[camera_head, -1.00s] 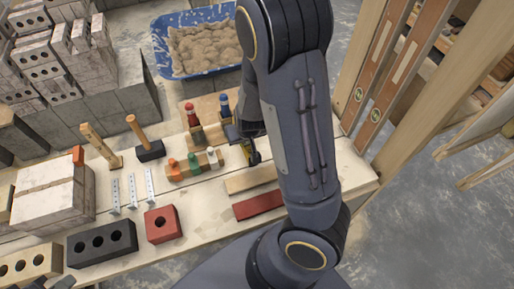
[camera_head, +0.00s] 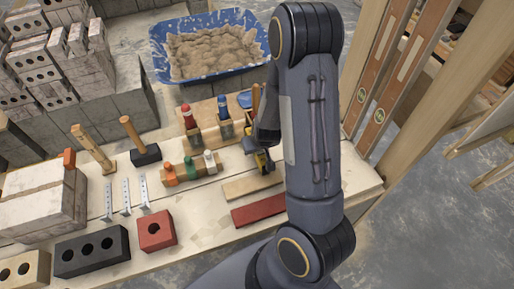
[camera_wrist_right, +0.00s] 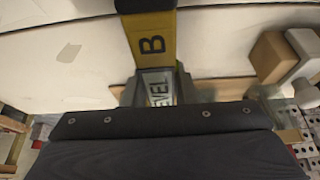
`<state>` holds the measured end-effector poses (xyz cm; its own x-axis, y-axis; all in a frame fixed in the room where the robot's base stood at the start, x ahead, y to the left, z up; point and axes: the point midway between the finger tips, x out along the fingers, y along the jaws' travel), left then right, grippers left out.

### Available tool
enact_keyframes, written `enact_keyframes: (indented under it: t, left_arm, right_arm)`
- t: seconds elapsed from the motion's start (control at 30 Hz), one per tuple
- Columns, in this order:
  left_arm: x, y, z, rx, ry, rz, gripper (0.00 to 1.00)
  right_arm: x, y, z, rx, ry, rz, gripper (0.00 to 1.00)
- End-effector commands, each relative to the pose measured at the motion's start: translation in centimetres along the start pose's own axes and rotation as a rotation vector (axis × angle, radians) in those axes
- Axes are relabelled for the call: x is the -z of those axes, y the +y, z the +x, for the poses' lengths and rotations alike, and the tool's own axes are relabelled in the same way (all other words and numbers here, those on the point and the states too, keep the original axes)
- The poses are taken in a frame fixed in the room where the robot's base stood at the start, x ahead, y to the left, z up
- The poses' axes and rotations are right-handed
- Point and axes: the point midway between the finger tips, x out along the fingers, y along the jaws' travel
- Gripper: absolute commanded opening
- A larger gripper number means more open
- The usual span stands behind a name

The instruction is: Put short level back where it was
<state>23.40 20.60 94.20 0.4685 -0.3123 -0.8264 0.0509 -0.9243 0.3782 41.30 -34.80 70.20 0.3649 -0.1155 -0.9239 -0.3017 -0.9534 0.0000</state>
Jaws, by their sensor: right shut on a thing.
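The short level (camera_wrist_right: 150,40) is yellow with a black letter B in the right wrist view, and a pale part lettered "LEVEL" lies nearer my gripper. My right gripper (camera_head: 262,153) is shut on it above the bench, right of the small block with coloured pegs. In the head view only a small yellow piece of the level (camera_head: 264,163) shows, and my arm hides part of that area. I cannot tell whether the level touches the bench. My left gripper is in neither view.
On the bench (camera_head: 207,248) stand a rack of handled tools (camera_head: 215,122), a peg block (camera_head: 192,172), a red brick (camera_head: 156,231), a black brick (camera_head: 92,252) and flat strips (camera_head: 262,207). A blue mortar tub (camera_head: 160,62) is behind. Long levels (camera_head: 384,95) lean at right.

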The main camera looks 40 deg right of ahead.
Motion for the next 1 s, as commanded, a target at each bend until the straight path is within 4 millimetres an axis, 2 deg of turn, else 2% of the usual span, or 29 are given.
enact_keyframes:
  t: [0.23, 0.27, 0.4, 0.77, 0.87, 1.0]
  left_arm:
    - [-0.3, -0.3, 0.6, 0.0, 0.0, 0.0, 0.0]
    - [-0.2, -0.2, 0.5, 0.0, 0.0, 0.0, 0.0]
    - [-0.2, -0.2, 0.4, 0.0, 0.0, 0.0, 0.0]
    - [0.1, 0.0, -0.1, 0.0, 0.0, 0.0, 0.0]
    - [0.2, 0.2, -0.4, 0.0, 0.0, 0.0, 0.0]
    - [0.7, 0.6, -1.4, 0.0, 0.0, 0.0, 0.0]
  right_arm:
    - [-0.3, 0.0, 0.7, 0.0, 0.001, 0.0, 0.0]
    - [-0.2, 0.0, 0.5, 0.0, 0.0, 0.0, 0.29]
    - [-0.2, 0.0, 0.5, 0.0, 0.0, 0.0, 0.47]
    - [0.1, 0.0, -0.1, 0.0, 0.0, 0.001, 0.47]
    - [0.2, 0.0, -1.4, 0.0, 0.004, 0.0, 0.47]
    - [0.3, -0.1, -4.5, 0.001, 0.005, -0.001, 0.47]
